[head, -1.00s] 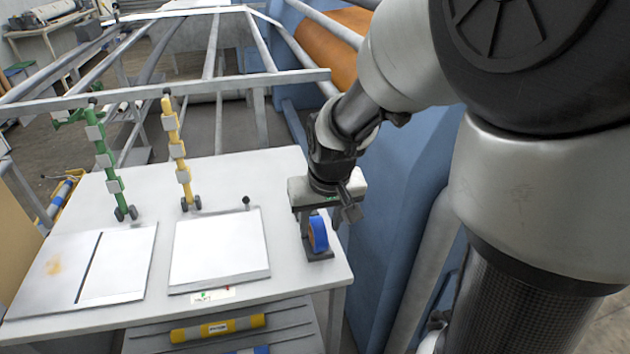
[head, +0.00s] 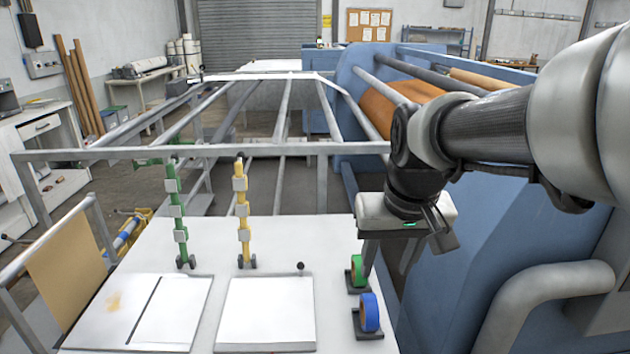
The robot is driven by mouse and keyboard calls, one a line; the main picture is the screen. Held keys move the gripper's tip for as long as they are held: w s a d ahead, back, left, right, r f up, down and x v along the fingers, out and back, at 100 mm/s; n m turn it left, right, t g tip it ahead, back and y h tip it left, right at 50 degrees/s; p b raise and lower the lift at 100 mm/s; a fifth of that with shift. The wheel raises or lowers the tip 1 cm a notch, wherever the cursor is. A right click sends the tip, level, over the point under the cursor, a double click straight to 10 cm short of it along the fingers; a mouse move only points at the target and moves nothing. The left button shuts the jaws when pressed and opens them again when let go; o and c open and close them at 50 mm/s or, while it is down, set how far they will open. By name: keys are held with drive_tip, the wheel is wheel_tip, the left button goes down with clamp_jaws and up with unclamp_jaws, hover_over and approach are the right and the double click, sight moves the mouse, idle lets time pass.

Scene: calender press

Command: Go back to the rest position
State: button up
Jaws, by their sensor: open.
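My gripper (head: 388,266) is open and empty, its fingers pointing down at the right side of the white table (head: 300,240). Its left finger appears beside the green tape roll (head: 357,271); I cannot tell the gap in depth. The green roll sits in a small dark holder. My arm reaches in from the right.
A green post (head: 175,212) and a yellow post (head: 242,210) with clips stand on the table. Two white boards (head: 266,312) lie in front of them. A metal rail frame (head: 200,153) is behind. The blue press (head: 510,240) fills the right side.

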drive_tip(key=s+r+t+p, duration=0.2)
drive_tip(key=s+r+p, duration=0.4)
drive_tip(key=s, duration=0.5)
drive_tip(key=shift+s+r, duration=0.3)
drive_tip(key=shift+r, duration=0.2)
drive_tip(key=shift+c, duration=0.4)
